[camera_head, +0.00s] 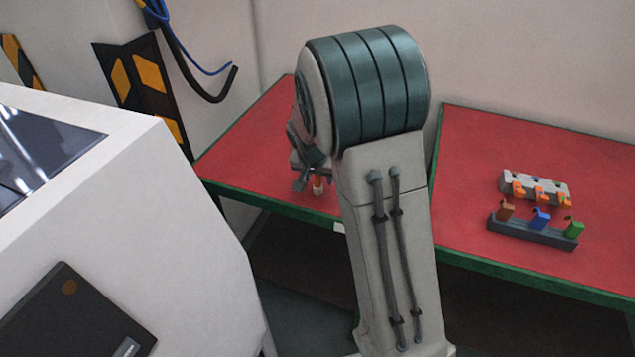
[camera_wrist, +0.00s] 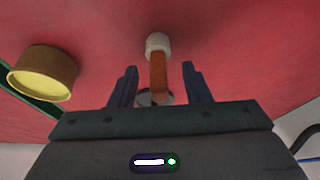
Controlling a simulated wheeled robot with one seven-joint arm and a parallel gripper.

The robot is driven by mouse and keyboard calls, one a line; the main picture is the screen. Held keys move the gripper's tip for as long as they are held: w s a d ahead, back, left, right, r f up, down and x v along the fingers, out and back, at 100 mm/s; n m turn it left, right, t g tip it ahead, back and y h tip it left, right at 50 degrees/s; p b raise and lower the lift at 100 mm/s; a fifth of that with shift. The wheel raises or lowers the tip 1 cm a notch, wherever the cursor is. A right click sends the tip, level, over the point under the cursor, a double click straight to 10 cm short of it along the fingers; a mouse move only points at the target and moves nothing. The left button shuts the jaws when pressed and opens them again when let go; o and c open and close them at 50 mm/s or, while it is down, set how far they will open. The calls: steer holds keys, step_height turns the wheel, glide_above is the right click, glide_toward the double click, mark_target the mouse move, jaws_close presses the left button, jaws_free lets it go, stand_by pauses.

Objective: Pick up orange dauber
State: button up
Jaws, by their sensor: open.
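The orange dauber (camera_wrist: 159,74) has an orange-brown shaft with a white end and a pale round part at its other end, partly hidden by my gripper. In the wrist view it stands between the two dark fingers of my gripper (camera_wrist: 160,86), with visible gaps on both sides. My gripper is open. In the head view my gripper (camera_head: 309,172) is over the left red table, half hidden behind my arm. A small orange and white piece of the dauber (camera_head: 318,185) shows just below it.
A round brown container with a yellow face (camera_wrist: 43,73) is left of the dauber at the table edge. The left red table (camera_head: 240,155) is otherwise mostly clear. On the right table (camera_head: 475,150) stand a grey block with orange parts (camera_head: 535,187) and a dark rack with coloured clips (camera_head: 530,233).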

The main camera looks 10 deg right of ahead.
steer(key=shift+w+d+f, duration=0.1)
steer(key=shift+w+f, duration=0.05)
steer(key=shift+f, duration=0.25)
jaws_close()
steer(key=shift+r, duration=0.15)
steer(key=shift+r, duration=0.3)
steer(key=r, duration=0.3)
steer(key=shift+d+r, duration=0.35)
steer(key=shift+r, duration=0.05)
steer(key=s+d+r, duration=0.3)
steer(key=d+r, duration=0.3)
steer(key=d, duration=0.4)
steer(key=shift+d+r, duration=0.2)
steer(key=shift+d, duration=0.1)
